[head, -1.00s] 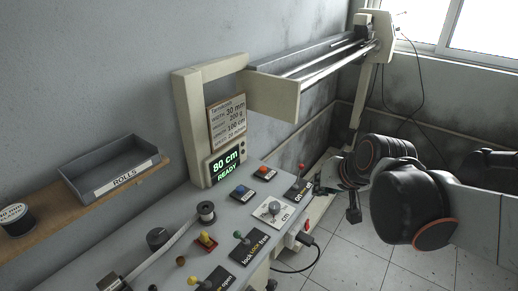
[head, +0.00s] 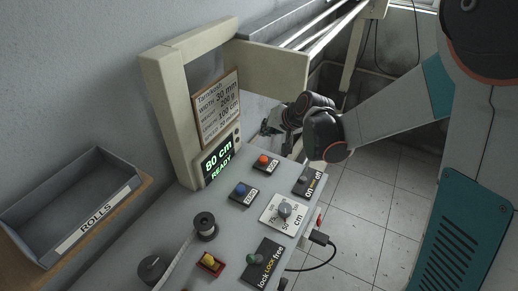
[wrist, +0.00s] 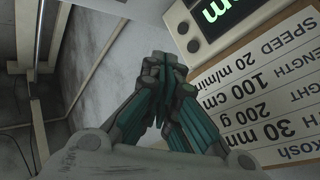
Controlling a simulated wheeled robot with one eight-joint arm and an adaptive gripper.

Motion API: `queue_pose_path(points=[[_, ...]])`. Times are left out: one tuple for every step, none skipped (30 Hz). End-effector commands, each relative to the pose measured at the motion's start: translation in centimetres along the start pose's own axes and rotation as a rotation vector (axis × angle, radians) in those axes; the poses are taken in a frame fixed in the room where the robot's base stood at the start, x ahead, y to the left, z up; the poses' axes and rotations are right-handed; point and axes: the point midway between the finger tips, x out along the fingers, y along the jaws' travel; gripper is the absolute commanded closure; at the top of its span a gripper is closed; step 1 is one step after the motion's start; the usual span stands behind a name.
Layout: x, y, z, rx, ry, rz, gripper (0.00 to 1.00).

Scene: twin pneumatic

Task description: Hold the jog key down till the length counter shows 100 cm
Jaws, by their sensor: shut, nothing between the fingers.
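The length counter (head: 219,160) reads "80 cm READY" in green; part of it shows in the wrist view (wrist: 207,15). A blue key (head: 240,188) and an orange-red key (head: 263,159) stand on dark labelled plates on the grey panel. Their labels are too small to read surely, so I cannot tell which is the jog key. My gripper (head: 267,128) is beyond the orange-red key, above the panel's far end, and apart from both keys. In the wrist view its fingers (wrist: 160,62) are together and empty.
A card (head: 217,108) listing "length 100 cm" hangs on the cream frame (head: 165,100). A cm dial (head: 285,210), an on/off switch plate (head: 308,182), a lock/free lever (head: 252,258) and a spool (head: 205,225) stand nearby. A ROLLS tray (head: 60,205) is at left.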

Motion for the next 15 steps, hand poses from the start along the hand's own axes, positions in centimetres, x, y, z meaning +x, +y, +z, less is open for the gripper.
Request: queue_pose_path(points=[[0.08,0.00,0.01,0.001,0.000,-0.001,1.00],[0.09,0.00,0.01,0.001,0.000,-0.001,1.00],[0.10,0.00,0.01,0.001,0.000,-0.001,1.00],[0.09,0.00,0.01,0.001,0.000,-0.001,1.00],[0.08,0.00,0.01,0.001,0.000,-0.001,1.00],[0.08,0.00,0.01,0.001,0.000,-0.001,1.00],[0.08,0.00,0.01,0.001,0.000,-0.001,1.00],[0.08,0.01,0.00,0.001,0.000,-0.001,1.00],[0.08,0.01,0.00,0.001,0.000,-0.001,1.00],[0.08,0.01,0.01,0.000,0.000,-0.001,1.00],[0.10,0.03,0.02,0.000,0.000,-0.001,1.00],[0.15,0.06,0.05,0.000,0.000,-0.001,1.00],[0.20,0.11,0.09,0.000,0.000,0.000,1.00],[0.27,0.16,0.14,0.000,0.000,0.000,1.00],[0.39,0.25,0.23,0.000,0.000,0.000,1.00]])
